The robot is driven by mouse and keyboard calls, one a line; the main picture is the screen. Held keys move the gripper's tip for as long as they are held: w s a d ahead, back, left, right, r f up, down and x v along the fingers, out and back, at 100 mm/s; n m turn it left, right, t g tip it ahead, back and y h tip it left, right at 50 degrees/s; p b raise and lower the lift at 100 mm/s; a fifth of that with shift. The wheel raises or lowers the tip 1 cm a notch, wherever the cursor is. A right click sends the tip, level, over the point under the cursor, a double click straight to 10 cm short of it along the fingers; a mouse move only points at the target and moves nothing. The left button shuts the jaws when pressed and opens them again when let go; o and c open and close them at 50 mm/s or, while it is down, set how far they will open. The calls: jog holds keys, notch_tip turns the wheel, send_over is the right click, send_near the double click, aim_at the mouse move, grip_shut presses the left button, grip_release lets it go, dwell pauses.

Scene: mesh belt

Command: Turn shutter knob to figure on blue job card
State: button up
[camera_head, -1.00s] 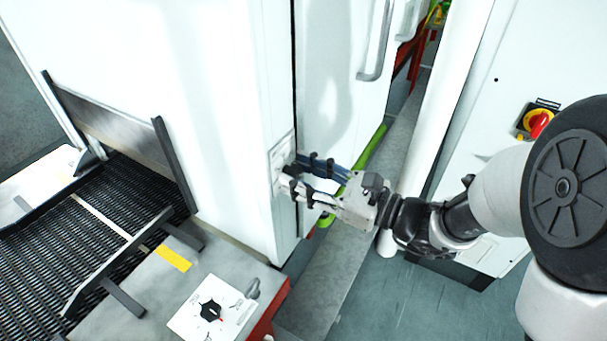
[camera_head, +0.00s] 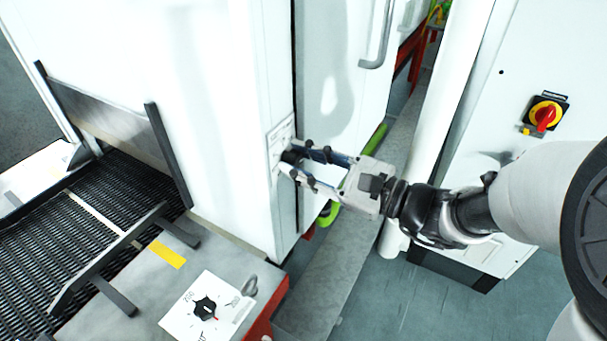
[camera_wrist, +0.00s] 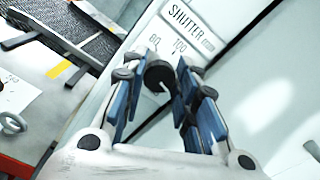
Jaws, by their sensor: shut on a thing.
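The shutter knob (camera_wrist: 160,74) is a round black knob on the white panel marked SHUTTER (camera_wrist: 190,24), with the figures 80 and 100 readable beside it. In the head view the knob (camera_head: 291,157) is a small dark shape on the cabinet's edge face, partly hidden by the fingers. My gripper (camera_wrist: 167,80) has its dark-tipped, blue-padded fingers on either side of the knob and is shut on it. In the head view my gripper (camera_head: 299,158) reaches the panel from the right. The knob's pointer is hard to make out. I see no blue job card in either view.
A white plate (camera_head: 184,318) with a black dial and red mark lies on the grey table below left. A black mesh belt (camera_head: 110,190) runs at left. A red and yellow switch (camera_head: 545,115) sits on the right cabinet. A door handle (camera_head: 378,40) stands above my gripper.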

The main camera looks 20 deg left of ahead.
jog(key=shift+n, duration=0.5)
jog(key=o, duration=1.1)
jog(key=shift+c, duration=0.2)
jog(key=s+d, duration=0.1)
jog(key=d, duration=1.1)
jog(key=shift+s, duration=0.1)
